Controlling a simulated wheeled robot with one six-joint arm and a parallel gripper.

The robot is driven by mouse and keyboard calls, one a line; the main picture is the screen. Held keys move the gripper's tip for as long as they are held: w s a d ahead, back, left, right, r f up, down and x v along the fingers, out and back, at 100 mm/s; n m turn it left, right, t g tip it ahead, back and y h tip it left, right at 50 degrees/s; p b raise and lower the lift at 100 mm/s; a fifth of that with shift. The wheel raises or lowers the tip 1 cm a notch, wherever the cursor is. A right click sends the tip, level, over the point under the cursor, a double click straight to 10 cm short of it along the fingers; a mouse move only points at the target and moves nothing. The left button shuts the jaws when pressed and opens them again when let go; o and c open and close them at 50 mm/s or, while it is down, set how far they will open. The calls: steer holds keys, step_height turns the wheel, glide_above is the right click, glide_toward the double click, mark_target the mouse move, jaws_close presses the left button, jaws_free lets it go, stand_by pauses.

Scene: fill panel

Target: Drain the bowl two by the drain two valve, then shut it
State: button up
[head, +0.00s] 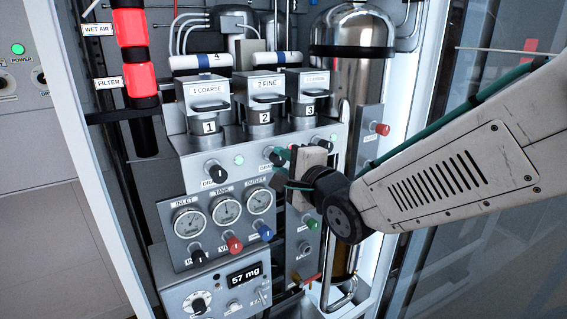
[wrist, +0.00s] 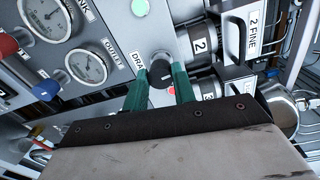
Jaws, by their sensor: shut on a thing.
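Bowl two (head: 263,105) is a metal cup under a lid marked "2 FINE", with a "2" plate; it also shows in the wrist view (wrist: 205,45). Below it is the drain two valve, a black round knob (wrist: 160,70) beside a partly covered "DRA" label. My gripper (wrist: 159,82) has its green fingers on both sides of this knob and is shut on it. In the head view my gripper (head: 283,160) covers most of the knob. The liquid level in the bowl cannot be seen.
Bowl one (head: 208,118) and its drain knob (head: 214,171) are to the left; bowl three (head: 309,102) is to the right. Gauges (head: 225,211) and coloured knobs sit below. A display (head: 245,275) reads 57 mg. A green lamp (head: 239,159) and a red lamp (wrist: 170,89) are lit nearby.

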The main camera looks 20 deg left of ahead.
steer(key=shift+m, duration=0.6)
steer(key=o, duration=1)
steer(key=shift+d, duration=0.1)
steer(key=v, duration=0.8)
